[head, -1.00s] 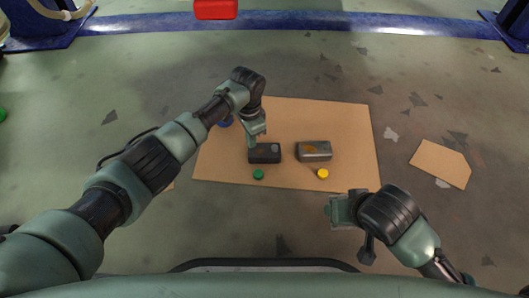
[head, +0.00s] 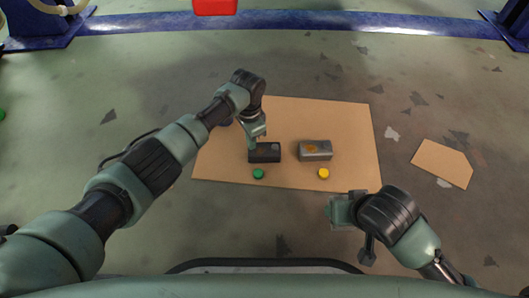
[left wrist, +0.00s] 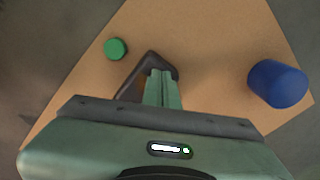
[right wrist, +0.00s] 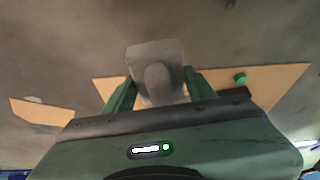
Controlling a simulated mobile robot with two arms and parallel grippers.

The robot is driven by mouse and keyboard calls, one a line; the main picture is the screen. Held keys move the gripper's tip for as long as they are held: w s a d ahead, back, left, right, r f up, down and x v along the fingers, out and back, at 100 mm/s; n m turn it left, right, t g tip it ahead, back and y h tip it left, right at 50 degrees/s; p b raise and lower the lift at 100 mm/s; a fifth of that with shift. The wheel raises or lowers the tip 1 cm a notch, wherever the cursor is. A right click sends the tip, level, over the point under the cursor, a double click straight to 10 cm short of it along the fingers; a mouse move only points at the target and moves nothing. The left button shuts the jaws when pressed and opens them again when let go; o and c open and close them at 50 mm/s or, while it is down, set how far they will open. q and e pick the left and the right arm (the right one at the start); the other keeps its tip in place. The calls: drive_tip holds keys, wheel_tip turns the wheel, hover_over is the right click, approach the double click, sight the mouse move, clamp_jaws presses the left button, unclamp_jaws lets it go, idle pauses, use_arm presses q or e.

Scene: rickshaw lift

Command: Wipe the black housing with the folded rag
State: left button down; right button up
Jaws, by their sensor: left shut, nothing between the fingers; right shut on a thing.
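The black housing (head: 265,156) lies on the cardboard sheet (head: 220,172). My left gripper (head: 254,143) is shut and empty at the housing's back left edge, seemingly close to or touching it; contact is unclear. In the left wrist view its fingers (left wrist: 162,90) cover most of the dark housing (left wrist: 148,68). My right gripper (head: 333,212) is just off the cardboard's front right edge. In the right wrist view it is shut on the grey folded rag (right wrist: 155,60), which shows between its fingers. The rag is away from the black housing.
A grey metal box (head: 315,150) with an orange stain is right of the housing. A green cap (head: 258,174) and a yellow cap (head: 324,173) lie in front. A blue cylinder (left wrist: 278,84) stands behind left. A loose cardboard piece (head: 441,163) lies right. A red object (head: 215,6) is far back.

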use_arm(q)
drive_tip(key=shift+f+b, duration=0.35)
drive_tip(key=shift+f, duration=0.2)
use_arm(e)
drive_tip(key=shift+f, duration=0.4)
use_arm(q)
drive_tip(key=shift+r, duration=0.1)
use_arm(e)
drive_tip(key=shift+r, duration=0.15)
